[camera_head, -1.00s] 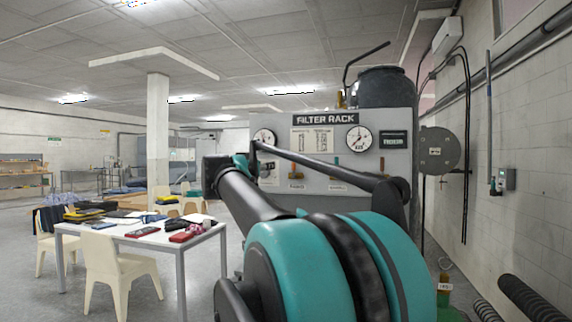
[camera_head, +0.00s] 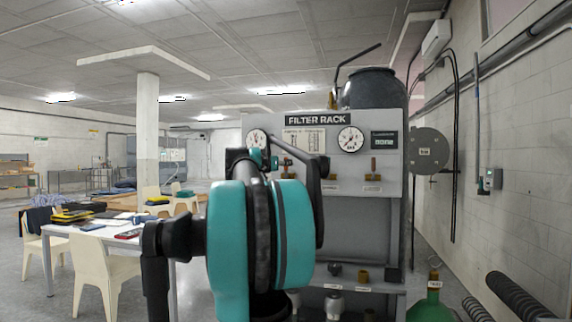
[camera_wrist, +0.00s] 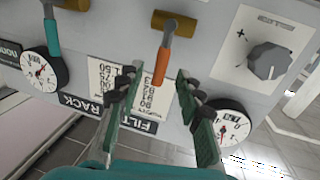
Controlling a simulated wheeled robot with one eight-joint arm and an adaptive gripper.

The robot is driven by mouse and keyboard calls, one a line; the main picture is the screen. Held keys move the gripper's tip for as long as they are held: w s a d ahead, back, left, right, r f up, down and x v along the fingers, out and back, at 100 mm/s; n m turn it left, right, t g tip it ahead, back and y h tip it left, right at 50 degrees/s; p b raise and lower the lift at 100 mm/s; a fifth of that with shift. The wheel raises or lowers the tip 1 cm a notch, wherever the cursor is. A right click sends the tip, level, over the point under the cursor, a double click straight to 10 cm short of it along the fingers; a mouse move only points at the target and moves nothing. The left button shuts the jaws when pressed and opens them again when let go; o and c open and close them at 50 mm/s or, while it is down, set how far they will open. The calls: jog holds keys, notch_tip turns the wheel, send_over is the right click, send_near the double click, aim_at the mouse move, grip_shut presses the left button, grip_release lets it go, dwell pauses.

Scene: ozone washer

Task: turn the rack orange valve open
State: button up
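The orange valve (camera_wrist: 163,64) is in the middle of the wrist view, on the grey panel of the filter rack (camera_wrist: 215,60). My gripper (camera_wrist: 157,76) is open, with one dark green finger on each side of the lever's lower end. I see a gap on both sides; contact does not show. In the head view, the filter rack (camera_head: 400,215) stands ahead, and my arm covers part of its panel.
A teal-handled valve (camera_wrist: 52,36) and a grey selector knob (camera_wrist: 268,60) flank the orange valve. Two gauges and a printed chart share the panel. In the head view, a white table (camera_head: 98,233) with chairs stands left, and a green bottle (camera_head: 431,304) stands low right.

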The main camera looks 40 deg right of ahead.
aim_at(286, 175)
jog(key=shift+x, duration=1.85)
jog(key=shift+c, duration=0.4)
grip_shut()
